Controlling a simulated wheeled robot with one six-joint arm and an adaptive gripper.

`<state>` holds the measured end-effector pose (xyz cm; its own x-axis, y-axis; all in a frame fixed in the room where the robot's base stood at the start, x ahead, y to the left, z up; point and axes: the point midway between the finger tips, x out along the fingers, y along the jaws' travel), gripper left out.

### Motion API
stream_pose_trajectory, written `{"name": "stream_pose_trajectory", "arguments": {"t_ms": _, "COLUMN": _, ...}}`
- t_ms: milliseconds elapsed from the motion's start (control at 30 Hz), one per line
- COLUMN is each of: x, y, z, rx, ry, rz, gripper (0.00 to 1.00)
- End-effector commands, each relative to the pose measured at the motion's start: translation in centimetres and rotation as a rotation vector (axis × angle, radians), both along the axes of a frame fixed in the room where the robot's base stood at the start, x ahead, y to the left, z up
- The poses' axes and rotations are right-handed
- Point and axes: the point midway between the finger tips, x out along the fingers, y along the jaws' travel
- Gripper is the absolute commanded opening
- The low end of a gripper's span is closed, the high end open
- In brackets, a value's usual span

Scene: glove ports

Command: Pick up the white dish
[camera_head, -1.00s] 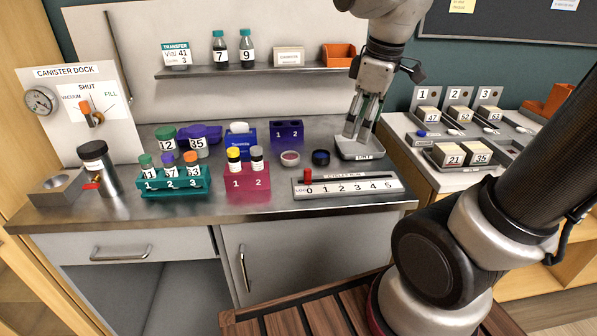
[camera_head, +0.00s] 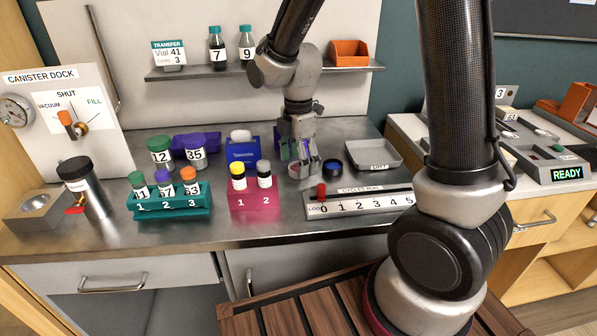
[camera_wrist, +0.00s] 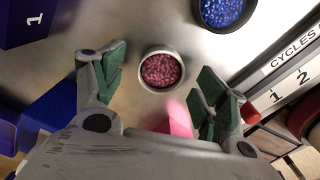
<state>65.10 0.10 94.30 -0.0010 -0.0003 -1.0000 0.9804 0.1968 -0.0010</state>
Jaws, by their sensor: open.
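The white dish (camera_wrist: 161,54) is a small round cup filled with dark pink beads. It stands on the steel worktop and lies ahead of and between my open fingers in the wrist view. In the head view the white dish (camera_head: 293,172) is partly hidden behind my gripper. My gripper (camera_head: 306,168) points down over it, open and empty. In the wrist view my gripper (camera_wrist: 163,86) has its green finger pads spread wide to either side of the dish, without visible contact.
A dark dish of blue beads (camera_head: 333,167) stands close on the right. A shallow grey tray (camera_head: 374,156) is farther right. The cycles rail (camera_head: 360,207) runs in front, with a magenta rack (camera_head: 254,198) front left and a blue box (camera_head: 242,149) behind left.

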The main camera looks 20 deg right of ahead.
Motion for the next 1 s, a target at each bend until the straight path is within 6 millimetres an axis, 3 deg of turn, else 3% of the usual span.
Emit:
{"name": "stream_pose_trajectory", "arguments": {"t_ms": 100, "x": 0.0, "y": 0.0, "z": -1.0, "rx": 0.000, "ry": 0.000, "rz": -0.001, "gripper": 0.73}}
{"name": "stream_pose_trajectory", "arguments": {"t_ms": 333, "x": 0.0, "y": 0.0, "z": -1.0, "rx": 0.000, "ry": -0.001, "rz": -0.001, "gripper": 0.71}}
{"name": "stream_pose_trajectory", "arguments": {"t_ms": 567, "x": 0.0, "y": 0.0, "z": -1.0, "rx": 0.000, "ry": -0.001, "rz": -0.002, "gripper": 0.31}}
{"name": "stream_pose_trajectory", "arguments": {"t_ms": 867, "x": 0.0, "y": 0.0, "z": -1.0, "rx": 0.000, "ry": -0.001, "rz": -0.002, "gripper": 0.31}}
{"name": "stream_pose_trajectory", "arguments": {"t_ms": 1000, "x": 0.1, "y": 0.0, "z": 0.3, "rx": 0.002, "ry": -0.005, "rz": -0.002, "gripper": 0.31}}
